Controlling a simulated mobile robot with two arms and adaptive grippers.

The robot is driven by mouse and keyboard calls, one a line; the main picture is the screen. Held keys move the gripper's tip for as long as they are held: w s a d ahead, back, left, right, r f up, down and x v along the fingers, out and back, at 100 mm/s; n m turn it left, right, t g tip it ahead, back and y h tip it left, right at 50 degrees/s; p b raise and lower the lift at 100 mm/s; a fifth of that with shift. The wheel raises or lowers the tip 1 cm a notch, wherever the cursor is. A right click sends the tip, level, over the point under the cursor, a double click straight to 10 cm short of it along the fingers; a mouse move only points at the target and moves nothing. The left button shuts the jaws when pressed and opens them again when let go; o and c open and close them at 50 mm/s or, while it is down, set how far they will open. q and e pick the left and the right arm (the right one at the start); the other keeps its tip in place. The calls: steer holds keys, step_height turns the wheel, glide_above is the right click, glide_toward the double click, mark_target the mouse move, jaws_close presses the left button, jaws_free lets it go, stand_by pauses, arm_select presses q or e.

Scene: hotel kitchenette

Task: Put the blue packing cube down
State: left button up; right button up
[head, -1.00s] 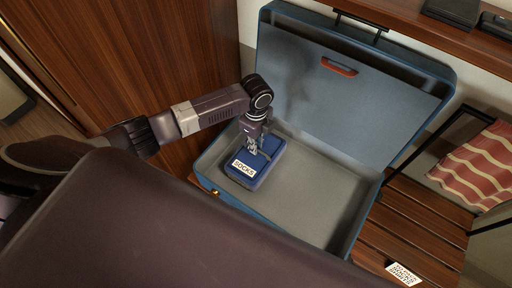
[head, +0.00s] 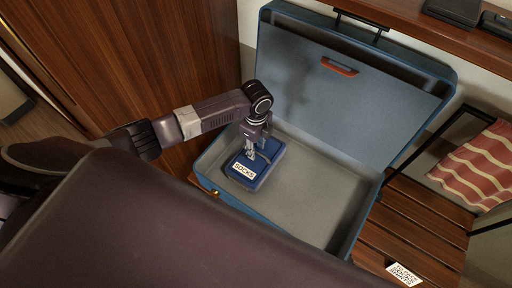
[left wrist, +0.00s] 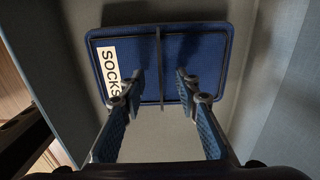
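The blue packing cube (head: 266,158), with a white "SOCKS" label, lies in the left part of the open blue suitcase (head: 310,200). It appears to rest flat on the grey floor, close to the left wall. My left gripper (head: 253,155) points down over the cube. In the left wrist view, the fingers of my left gripper (left wrist: 160,90) stand apart, on either side of a thin dark strap (left wrist: 160,62) along the cube (left wrist: 205,50). Neither finger touches the strap. My right gripper is not in view.
The suitcase lid (head: 345,90) stands open behind. The suitcase floor right of the cube is empty. The suitcase sits on a slatted wooden rack (head: 425,225) with a printed card (head: 404,274). A red striped cloth (head: 478,165) hangs at the right. A wooden panel (head: 130,60) stands at the left.

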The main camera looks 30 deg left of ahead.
arm_select(q)
step_height(320, 180, up, 12)
steer(key=shift+r+p, duration=0.15)
steer(key=shift+p, duration=0.2)
